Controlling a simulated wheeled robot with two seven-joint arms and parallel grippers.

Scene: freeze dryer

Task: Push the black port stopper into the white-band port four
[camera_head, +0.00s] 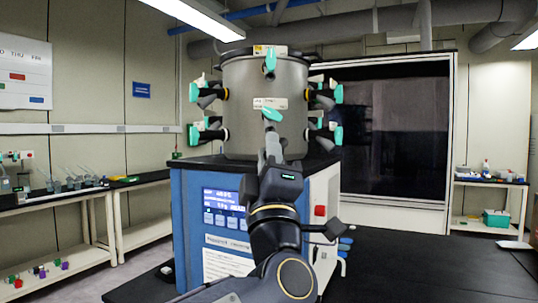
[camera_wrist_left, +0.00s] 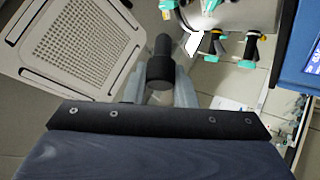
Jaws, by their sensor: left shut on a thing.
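My left gripper (camera_head: 271,145) is in front of the freeze dryer's grey drum chamber (camera_head: 250,85) in the head view. In the left wrist view the left gripper (camera_wrist_left: 160,92) is shut on the black port stopper (camera_wrist_left: 160,62), a dark cylinder pointing away from the wrist. The stopper cannot be made out in the head view. A front port with a teal handle (camera_head: 268,114) is just above and behind the gripper, partly hidden. Which port is port four, and its white band, cannot be told. Contact between stopper and port cannot be seen. My right gripper is not in view.
More ports with teal handles stick out at the left (camera_head: 194,92) and right (camera_head: 336,93) of the drum. The blue-fronted base cabinet (camera_head: 195,255) stands below. A dark-windowed cabinet (camera_head: 405,130) is behind at the right. The black table (camera_head: 430,270) is largely clear at the right.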

